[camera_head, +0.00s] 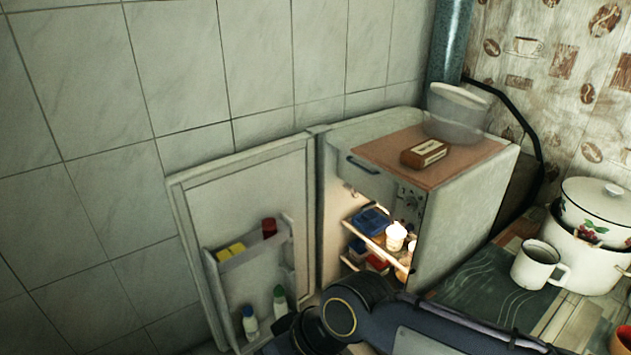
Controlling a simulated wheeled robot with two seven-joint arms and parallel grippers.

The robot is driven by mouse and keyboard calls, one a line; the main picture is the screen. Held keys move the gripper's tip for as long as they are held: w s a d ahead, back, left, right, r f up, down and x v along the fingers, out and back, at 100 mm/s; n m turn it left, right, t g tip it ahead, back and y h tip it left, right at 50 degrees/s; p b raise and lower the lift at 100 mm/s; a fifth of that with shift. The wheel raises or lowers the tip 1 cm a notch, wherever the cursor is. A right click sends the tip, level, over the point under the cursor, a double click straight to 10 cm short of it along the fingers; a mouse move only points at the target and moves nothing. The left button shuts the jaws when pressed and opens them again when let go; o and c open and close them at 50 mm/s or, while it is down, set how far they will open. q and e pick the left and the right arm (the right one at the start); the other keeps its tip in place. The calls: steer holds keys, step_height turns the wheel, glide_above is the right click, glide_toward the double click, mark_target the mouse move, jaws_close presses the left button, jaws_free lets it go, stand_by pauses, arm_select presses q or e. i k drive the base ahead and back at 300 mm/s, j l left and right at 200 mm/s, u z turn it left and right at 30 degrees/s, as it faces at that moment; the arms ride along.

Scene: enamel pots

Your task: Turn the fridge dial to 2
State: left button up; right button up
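The small fridge (468,205) stands against the tiled wall with its door (240,195) swung open to the left. Its inside is lit. A small dark panel (409,196) with what looks like the dial sits at the upper right of the opening. It is too small for me to read any number or the dial's setting. One of my dark arms crosses the bottom of the view in front of the fridge's lower part. It enters from the lower right. Neither gripper shows.
Shelves hold a blue container (371,220) and a white jar (396,236). The door racks hold bottles (250,322) and a yellow item (231,251). A brown box (424,154) and a clear bowl (455,112) sit on top. A white mug (538,265) and enamel pots (585,255) stand right.

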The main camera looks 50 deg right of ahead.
mark_target(409, 203)
steer(key=z, duration=2.3)
steer(key=i, duration=0.9)
steer(key=l+u, duration=0.05)
